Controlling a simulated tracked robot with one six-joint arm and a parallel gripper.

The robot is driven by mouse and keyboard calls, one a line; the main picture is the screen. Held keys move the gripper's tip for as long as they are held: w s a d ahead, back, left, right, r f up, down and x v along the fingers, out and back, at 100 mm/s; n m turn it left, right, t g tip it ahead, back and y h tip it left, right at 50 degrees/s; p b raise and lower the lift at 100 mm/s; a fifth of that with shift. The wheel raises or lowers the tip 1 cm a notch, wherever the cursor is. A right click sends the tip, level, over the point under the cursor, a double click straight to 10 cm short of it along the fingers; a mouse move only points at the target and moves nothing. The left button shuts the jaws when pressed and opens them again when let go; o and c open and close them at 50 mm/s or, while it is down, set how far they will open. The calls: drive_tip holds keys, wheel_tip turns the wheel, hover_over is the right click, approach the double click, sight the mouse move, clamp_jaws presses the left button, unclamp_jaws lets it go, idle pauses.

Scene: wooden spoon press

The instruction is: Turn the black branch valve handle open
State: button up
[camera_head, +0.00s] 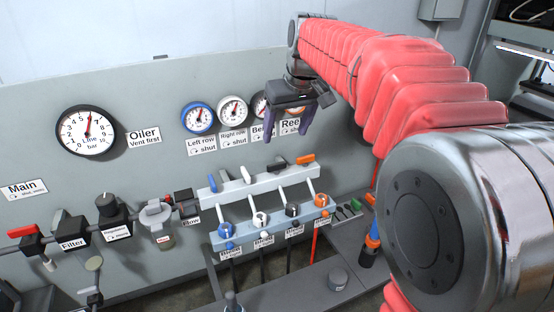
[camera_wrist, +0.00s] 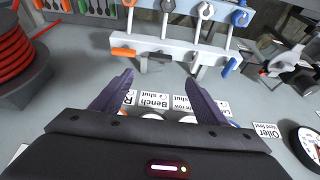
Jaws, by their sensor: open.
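The black branch valve handle (camera_head: 276,165) sits on the pale grey manifold, between the white handle (camera_head: 246,175) and the orange handle (camera_head: 305,159). It lies roughly crosswise to its branch pipe. It also shows in the wrist view (camera_wrist: 160,57), just beyond the fingertips. My gripper (camera_head: 287,138) is open and empty, with its purple fingers pointing down in front of the gauge panel. In the head view it hangs above the black handle, apart from it. In the wrist view the fingers (camera_wrist: 159,79) are spread on either side of the handle's direction.
The blue handle (camera_head: 213,184) is at the manifold's left end. Coloured lower fittings, such as the orange one (camera_head: 321,200), line the front rail. Small gauges (camera_head: 232,109) and labels are on the panel behind my gripper. A red hose reel (camera_wrist: 14,50) stands left in the wrist view.

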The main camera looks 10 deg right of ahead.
sight(277, 163)
drive_tip(key=x, duration=1.3)
drive_tip(key=shift+w+a+f, duration=0.1)
drive_tip(key=shift+f, duration=0.3)
drive_tip(key=shift+c, duration=0.7)
drive_tip(key=c, duration=0.9)
